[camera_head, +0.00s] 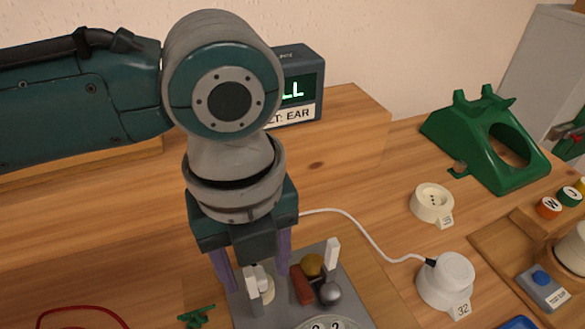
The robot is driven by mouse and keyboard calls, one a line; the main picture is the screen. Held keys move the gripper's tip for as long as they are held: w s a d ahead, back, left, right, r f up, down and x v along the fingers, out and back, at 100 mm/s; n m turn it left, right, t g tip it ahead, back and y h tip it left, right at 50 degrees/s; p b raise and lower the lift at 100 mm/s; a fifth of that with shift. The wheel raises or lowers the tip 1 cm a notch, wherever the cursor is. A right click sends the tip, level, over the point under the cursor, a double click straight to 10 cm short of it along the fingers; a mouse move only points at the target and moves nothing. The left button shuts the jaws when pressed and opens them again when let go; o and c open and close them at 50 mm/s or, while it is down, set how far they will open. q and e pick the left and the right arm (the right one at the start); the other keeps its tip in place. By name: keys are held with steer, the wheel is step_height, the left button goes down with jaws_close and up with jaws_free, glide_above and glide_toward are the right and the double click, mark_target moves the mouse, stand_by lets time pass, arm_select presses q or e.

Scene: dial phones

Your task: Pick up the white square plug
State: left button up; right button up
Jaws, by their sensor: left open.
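My left gripper (256,280) points down from its arm at the upper left. Its two purple fingers are spread apart over the grey phone base (355,302). A small pale piece (265,283) shows between and beyond the fingers, next to a white upright post (253,292). I cannot tell whether this pale piece is the white square plug. A white cord (365,235) runs from behind the gripper to a round white unit marked 32 (446,280). The cord's other end is hidden by the gripper. My right gripper is not in view.
A second white post (333,253) and brown, gold and grey knobs (302,283) stand on the phone base. A round white socket (432,201) and a green phone shell (487,142) are at the right. A display box (300,82) stands behind.

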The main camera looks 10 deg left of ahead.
arm_select(q)
steer(key=shift+f, duration=0.35)
jaws_close()
stand_by(0.3)
